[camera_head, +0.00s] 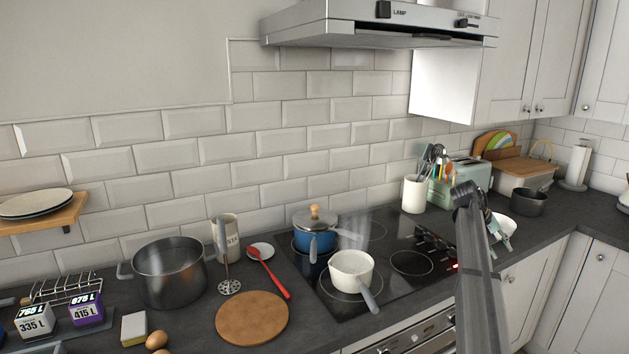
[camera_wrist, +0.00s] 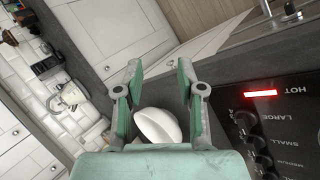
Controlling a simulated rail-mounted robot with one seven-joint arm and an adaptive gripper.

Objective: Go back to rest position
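My gripper (camera_head: 501,236) is at the right of the hob in the head view, above the worktop's front part. The wrist view shows its two green fingers (camera_wrist: 158,82) spread apart with nothing gripped between them. A white bowl (camera_wrist: 157,126) shows beyond the gap between the fingers, apart from them as far as I can tell. In the head view a white bowl (camera_head: 507,227) is partly hidden behind my gripper.
The hob (camera_head: 385,291) holds a blue lidded pot (camera_head: 315,236) and a white saucepan (camera_head: 349,266). Behind my gripper stand a utensil crock (camera_head: 413,195), a toaster (camera_head: 470,177) and a dark pot (camera_head: 528,202). A lit red HOT light (camera_wrist: 260,93) shows near the gripper.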

